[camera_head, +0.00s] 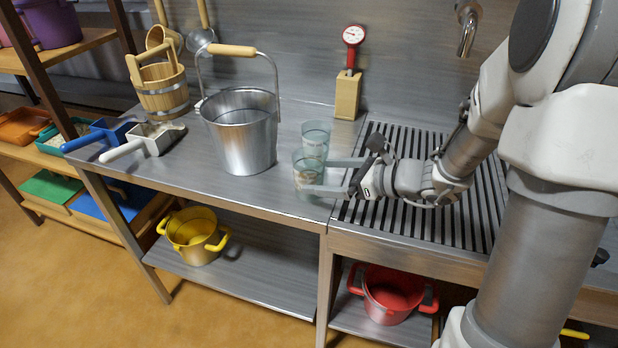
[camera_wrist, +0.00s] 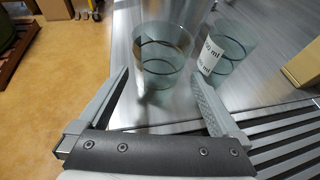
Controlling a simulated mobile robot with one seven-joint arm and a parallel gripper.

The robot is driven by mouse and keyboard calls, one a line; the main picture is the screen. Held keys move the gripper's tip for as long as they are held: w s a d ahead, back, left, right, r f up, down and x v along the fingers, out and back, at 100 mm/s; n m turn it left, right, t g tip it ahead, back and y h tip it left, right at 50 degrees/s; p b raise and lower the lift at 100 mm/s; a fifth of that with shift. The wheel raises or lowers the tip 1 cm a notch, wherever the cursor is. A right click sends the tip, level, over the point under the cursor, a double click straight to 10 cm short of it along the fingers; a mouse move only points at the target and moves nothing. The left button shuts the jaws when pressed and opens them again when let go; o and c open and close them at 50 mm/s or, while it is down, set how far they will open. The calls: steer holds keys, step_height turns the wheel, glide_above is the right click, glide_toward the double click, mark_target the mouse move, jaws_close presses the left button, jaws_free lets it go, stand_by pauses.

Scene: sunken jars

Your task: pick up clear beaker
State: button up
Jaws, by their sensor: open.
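Two clear beakers stand side by side on the metal counter. The nearer clear beaker (camera_head: 306,172) is between the open fingers of my gripper (camera_head: 330,176), near their tips; I cannot tell whether either finger touches it. It also shows in the wrist view (camera_wrist: 162,62), upright, between and just beyond the fingertips of my gripper (camera_wrist: 160,88). The other beaker (camera_head: 316,135) is just behind it, and in the wrist view (camera_wrist: 228,50) it stands to the right with a white label marked in ml, outside the right finger.
A metal bucket (camera_head: 243,140) with a raised handle stands left of the beakers. A slatted drain (camera_head: 440,200) lies under my arm. A red dial gauge on a wooden block (camera_head: 347,95) stands behind. Blue (camera_head: 105,133) and white scoops (camera_head: 150,140) lie at the left.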

mark_target(298, 159)
steer(key=b+x, duration=0.1)
steer(key=x, duration=0.3)
steer(key=shift+w+a+f, duration=0.1)
steer(key=shift+a+f, duration=0.05)
steer(key=shift+a, duration=0.15)
steer(key=shift+c, duration=0.2)
steer(key=c, duration=1.1)
steer(key=shift+r+p, duration=0.3)
steer(key=shift+r, duration=0.45)
step_height(298, 159, up, 3)
steer(key=shift+f+p, duration=0.1)
steer(key=shift+p, duration=0.5)
steer(key=w+d+r+p, duration=0.1)
steer(key=d+r, duration=0.1)
steer(key=d, duration=0.1)
steer(key=w+d+r+p, duration=0.1)
steer(key=d+r, duration=0.1)
steer(key=d, duration=0.2)
steer(key=w+d+r+p, duration=0.1)
steer(key=d+r, duration=0.1)
steer(key=d, duration=0.2)
steer(key=shift+d+r, duration=0.2)
steer(key=shift+r, duration=0.2)
